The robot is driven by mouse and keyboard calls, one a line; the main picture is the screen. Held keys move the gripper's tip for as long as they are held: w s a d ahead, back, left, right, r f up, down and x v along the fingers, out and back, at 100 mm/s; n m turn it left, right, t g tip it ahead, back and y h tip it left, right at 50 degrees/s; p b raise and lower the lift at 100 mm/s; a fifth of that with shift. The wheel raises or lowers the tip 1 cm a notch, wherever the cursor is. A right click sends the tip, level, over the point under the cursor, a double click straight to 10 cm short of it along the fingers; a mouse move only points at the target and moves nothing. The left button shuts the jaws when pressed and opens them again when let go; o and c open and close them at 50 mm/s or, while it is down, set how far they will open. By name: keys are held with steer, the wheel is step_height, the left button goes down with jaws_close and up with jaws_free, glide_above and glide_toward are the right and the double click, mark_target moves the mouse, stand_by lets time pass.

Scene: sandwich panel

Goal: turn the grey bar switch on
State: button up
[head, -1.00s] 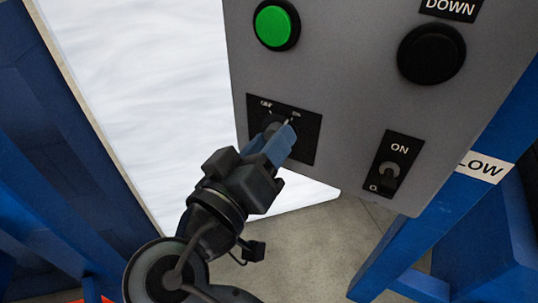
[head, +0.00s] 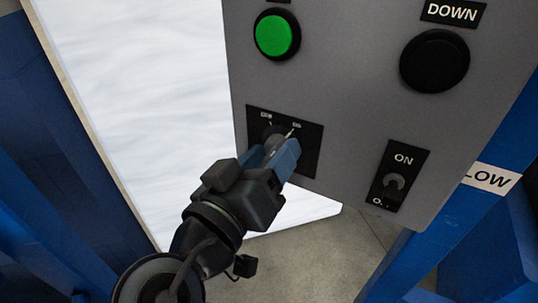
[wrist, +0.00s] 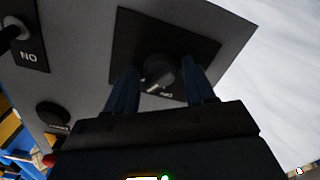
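The grey bar switch (head: 272,139) is a round knob with a bar across it, on a black plate (head: 309,152) low on the grey panel. Two small labels sit above it, too small to read surely. In the wrist view the switch (wrist: 158,72) stands between the two blue fingers of my gripper (wrist: 163,84), with a gap on each side. My gripper (head: 283,155) is open in front of the switch and partly hides it in the head view. I cannot tell its exact setting.
A toggle switch (head: 394,184) marked ON is to the right on the panel (head: 350,90). A green button (head: 275,35) and a black button (head: 434,60) marked DOWN are above. Blue frame posts (head: 445,210) stand at the right. Floor shows below.

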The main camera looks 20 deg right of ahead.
steer(key=shift+o, duration=0.7)
steer(key=v, duration=0.7)
steer(key=shift+s+a, duration=0.3)
